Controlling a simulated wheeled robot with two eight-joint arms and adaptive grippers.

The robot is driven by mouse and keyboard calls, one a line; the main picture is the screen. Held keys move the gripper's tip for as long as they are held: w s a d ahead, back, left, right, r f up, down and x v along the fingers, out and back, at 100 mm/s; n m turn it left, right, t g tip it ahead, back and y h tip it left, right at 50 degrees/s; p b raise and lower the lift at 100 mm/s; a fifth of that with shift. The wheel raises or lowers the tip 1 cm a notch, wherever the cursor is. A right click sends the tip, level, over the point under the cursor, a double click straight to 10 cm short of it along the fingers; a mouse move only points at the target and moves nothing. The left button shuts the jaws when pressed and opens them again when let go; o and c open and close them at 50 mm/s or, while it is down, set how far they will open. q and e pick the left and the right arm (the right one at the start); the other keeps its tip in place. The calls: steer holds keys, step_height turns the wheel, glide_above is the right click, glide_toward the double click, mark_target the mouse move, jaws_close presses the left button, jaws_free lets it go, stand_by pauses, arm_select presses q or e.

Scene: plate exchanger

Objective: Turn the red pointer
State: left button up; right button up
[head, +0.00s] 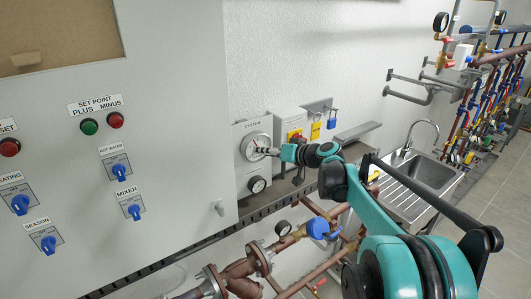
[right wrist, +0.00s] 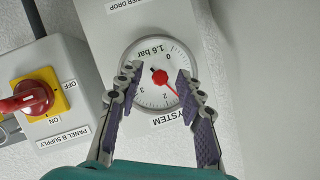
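The red pointer (right wrist: 162,80) sits at the middle of a round white dial gauge (right wrist: 150,98) marked SYSTEM and 1.6 bar. The dial appears upside down in the right wrist view, and the pointer's tip slants to the lower right there. In the head view the gauge (head: 251,142) is on a grey box on the wall, partly covered by my right gripper (head: 272,151). In the right wrist view my right gripper (right wrist: 157,72) is open, with one finger on each side of the pointer, over the dial. I see no finger touching the pointer. My left gripper is not in view.
A smaller black gauge (head: 256,184) is below the dial. A red switch on a yellow plate (right wrist: 35,98) is on the neighbouring box. A large control panel (head: 180,100) stands left, a sink (head: 428,172) right, and brown pipes (head: 240,270) run below.

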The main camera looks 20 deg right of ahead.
steer(key=v, duration=1.1)
steer(key=shift+s, duration=0.35)
steer(key=shift+d, duration=0.1)
steer(key=s+a+f+g+h+b, duration=0.1)
steer(key=s+a+f+b, duration=0.4)
steer(key=f, duration=0.3)
steer(key=s+a+f+g+b, duration=0.2)
steer(key=s+a+f+b, duration=0.25)
steer(key=f, duration=0.45)
steer(key=s+a+f+g+h+b, duration=0.1)
steer(key=s+a+f+b, duration=0.3)
steer(key=a+f, duration=0.3)
steer(key=s+f+h+b, duration=0.2)
steer(key=s+f+b, duration=0.2)
steer(key=f, duration=0.6)
steer(key=s+f+n+g+h+b, duration=0.1)
steer(key=s+f+h+b, duration=0.1)
steer(key=s+f+b, duration=0.3)
step_height(320, 180, down, 5)
steer(key=s, duration=0.3)
steer(key=shift+d+b, duration=0.3)
